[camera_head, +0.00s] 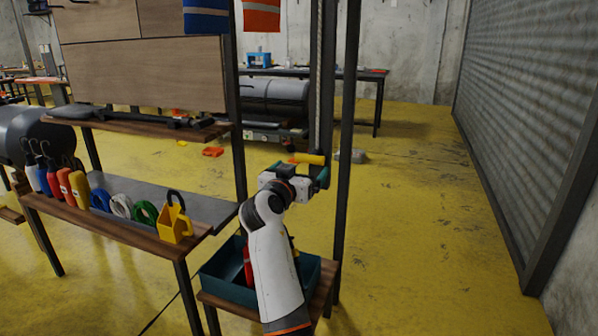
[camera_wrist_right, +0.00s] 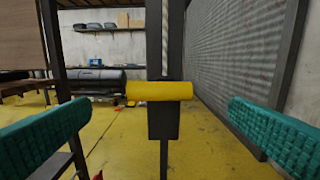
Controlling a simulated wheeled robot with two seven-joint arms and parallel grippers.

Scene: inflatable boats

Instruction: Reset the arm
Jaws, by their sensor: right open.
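My right arm reaches forward over the middle of the head view, and its gripper (camera_head: 310,175) is in front of a dark upright post. In the right wrist view the two green fingers (camera_wrist_right: 160,135) are wide apart with nothing between their tips. A yellow horizontal handle (camera_wrist_right: 160,91) sits ahead of them on a dark block (camera_wrist_right: 163,122). The handle also shows just above the gripper in the head view (camera_head: 309,158). I cannot tell how far the fingers are from it. My left gripper is not in view.
A teal bin (camera_head: 222,285) with a red item stands below my right arm. The shelf (camera_head: 100,222) at left holds bottles, coiled rings and a yellow padlock-shaped piece (camera_head: 174,222). A dark post (camera_head: 347,130) rises beside the gripper. The yellow floor (camera_head: 430,230) at right is clear.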

